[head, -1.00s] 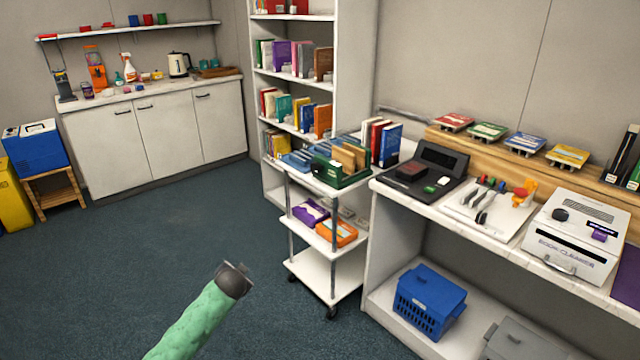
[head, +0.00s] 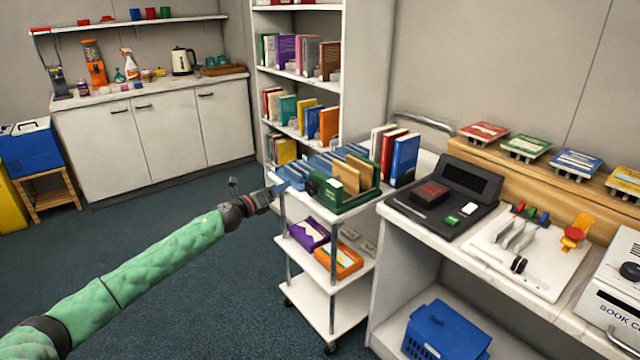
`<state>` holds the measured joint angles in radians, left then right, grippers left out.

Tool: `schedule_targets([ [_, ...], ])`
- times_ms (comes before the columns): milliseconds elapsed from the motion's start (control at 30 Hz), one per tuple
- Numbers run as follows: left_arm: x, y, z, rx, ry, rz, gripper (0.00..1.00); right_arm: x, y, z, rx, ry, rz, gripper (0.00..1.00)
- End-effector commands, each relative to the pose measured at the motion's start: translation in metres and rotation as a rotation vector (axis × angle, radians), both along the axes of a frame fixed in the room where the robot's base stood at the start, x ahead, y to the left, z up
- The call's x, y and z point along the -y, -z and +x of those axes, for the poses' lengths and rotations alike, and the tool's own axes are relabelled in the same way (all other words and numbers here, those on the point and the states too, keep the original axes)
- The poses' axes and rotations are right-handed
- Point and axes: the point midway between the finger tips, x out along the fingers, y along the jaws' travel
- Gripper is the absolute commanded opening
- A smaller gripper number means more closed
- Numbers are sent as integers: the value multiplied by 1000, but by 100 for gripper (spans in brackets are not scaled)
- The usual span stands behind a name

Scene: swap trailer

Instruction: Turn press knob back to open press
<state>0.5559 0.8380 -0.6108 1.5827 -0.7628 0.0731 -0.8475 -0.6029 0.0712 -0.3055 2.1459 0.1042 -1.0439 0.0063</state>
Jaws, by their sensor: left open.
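My left gripper (head: 273,192) is open at the end of the green-sleeved arm, at the left side of the white cart (head: 327,221). Its fingertips overlap the cart's top edge in the picture, beside the blue items there; I cannot tell whether they touch. I cannot single out a press for sure. A white board (head: 530,250) on the counter holds grey upright parts and small coloured handles. A dark knob (head: 630,271) shows on the partly cut-off white book cleaner (head: 612,305) at the right edge. My right gripper is not in view.
The cart carries a green box (head: 348,203) with brown items, and purple and orange boxes below. The white counter (head: 465,245) holds a black device (head: 440,205). A bookshelf (head: 345,145) stands behind the cart. Blue carpet (head: 180,205) is clear at the left.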

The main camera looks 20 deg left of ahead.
Motion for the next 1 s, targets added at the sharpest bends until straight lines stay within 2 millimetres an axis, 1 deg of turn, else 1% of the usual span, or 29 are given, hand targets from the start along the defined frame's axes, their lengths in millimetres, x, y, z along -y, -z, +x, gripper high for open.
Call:
schedule_targets([
  [33, 8, 4, -5, 30, 55, 86, 70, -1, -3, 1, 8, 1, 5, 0],
  [100, 22, 8, -14, 80, 135, 205, 70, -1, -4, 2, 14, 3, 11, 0],
  [200, 34, 12, -24, 142, 216, 318, 70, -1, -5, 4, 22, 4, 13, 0],
  [300, 39, 13, -27, 182, 245, 378, 70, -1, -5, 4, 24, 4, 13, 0],
  [400, 40, 13, -27, 203, 242, 407, 70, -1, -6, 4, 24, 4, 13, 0],
  [567, 48, 10, -17, 210, 240, 412, 70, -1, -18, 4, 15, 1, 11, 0],
  [800, 72, 10, 9, 208, 240, 409, 70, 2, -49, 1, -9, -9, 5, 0],
  [1000, 86, 12, 25, 207, 239, 410, 70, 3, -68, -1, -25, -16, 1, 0],
])
